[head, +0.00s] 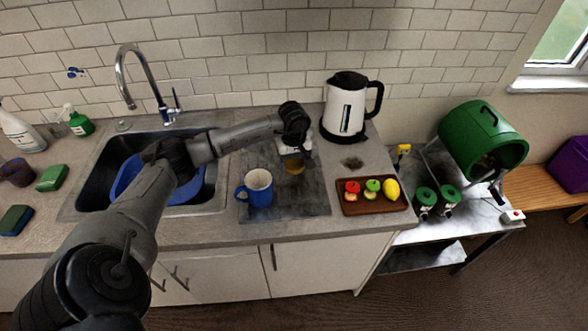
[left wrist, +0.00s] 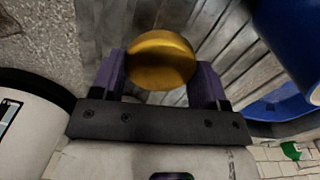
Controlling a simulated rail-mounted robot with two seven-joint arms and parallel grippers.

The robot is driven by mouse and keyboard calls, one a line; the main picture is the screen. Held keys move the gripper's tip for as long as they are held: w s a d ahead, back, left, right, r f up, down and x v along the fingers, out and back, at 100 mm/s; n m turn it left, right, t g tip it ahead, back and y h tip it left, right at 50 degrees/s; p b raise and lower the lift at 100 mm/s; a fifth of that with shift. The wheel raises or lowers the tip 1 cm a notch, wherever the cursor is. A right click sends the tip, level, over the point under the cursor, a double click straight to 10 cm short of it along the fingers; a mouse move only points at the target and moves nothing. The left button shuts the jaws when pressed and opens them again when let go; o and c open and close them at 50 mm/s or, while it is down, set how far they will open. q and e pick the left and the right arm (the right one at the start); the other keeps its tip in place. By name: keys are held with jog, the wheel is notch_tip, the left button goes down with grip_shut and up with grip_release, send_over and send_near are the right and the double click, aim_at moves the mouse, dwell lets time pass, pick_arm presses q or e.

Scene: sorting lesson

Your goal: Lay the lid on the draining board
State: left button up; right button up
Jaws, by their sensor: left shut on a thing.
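My left gripper (head: 294,150) reaches in over the draining board (head: 300,200), a dark grey ribbed surface right of the sink. It is shut on a round, shiny gold lid (left wrist: 161,60), which sits between the two purple-grey fingers in the left wrist view. The lid also shows small and golden in the head view (head: 295,167), just below the fingers. Ribs of the draining board (left wrist: 212,55) lie beneath the lid in the left wrist view. I cannot tell whether the lid touches the board. My right gripper is not in view.
A blue mug (head: 257,188) stands on the board left of the lid. A white kettle (head: 344,110) stands behind right, and a brown tray (head: 373,209) with several fruits lies to the right. The sink (head: 98,150) holds a blue basin. The board's front right is clear.

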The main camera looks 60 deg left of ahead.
aim_at(294, 170)
pick_arm(q)
jog(key=shift+f, duration=1.9)
jog(key=shift+f, duration=0.1)
jog(key=o, duration=1)
